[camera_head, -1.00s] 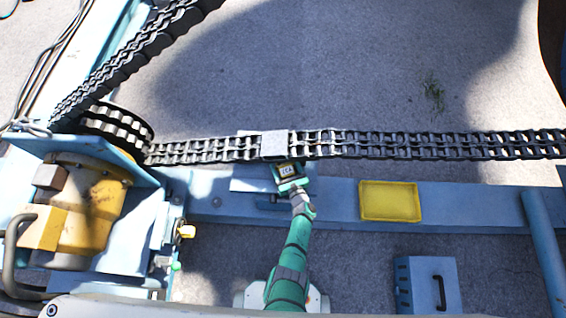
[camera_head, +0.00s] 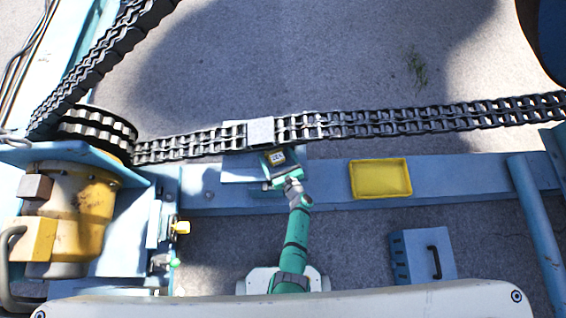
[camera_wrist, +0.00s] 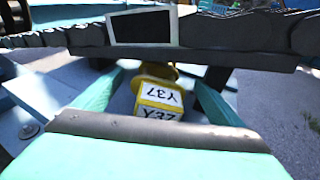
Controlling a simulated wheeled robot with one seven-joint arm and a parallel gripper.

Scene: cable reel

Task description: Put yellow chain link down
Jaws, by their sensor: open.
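The yellow chain link (camera_head: 277,158), with white labels reading Y37, is just in front of the chain, below a grey plate. In the wrist view the link (camera_wrist: 160,98) is between my fingers, with its yellow edges and round yellow part showing. My gripper (camera_head: 279,170) is open, with a finger on either side of the link and gaps showing between. The wrist view shows the open fingers of my gripper (camera_wrist: 158,92) too. What the underside of the link rests on is hidden.
A yellow tray (camera_head: 381,179) lies on the blue beam (camera_head: 330,185) to the right. A blue box (camera_head: 421,256) stands on the ground. A yellow motor (camera_head: 85,205) is left.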

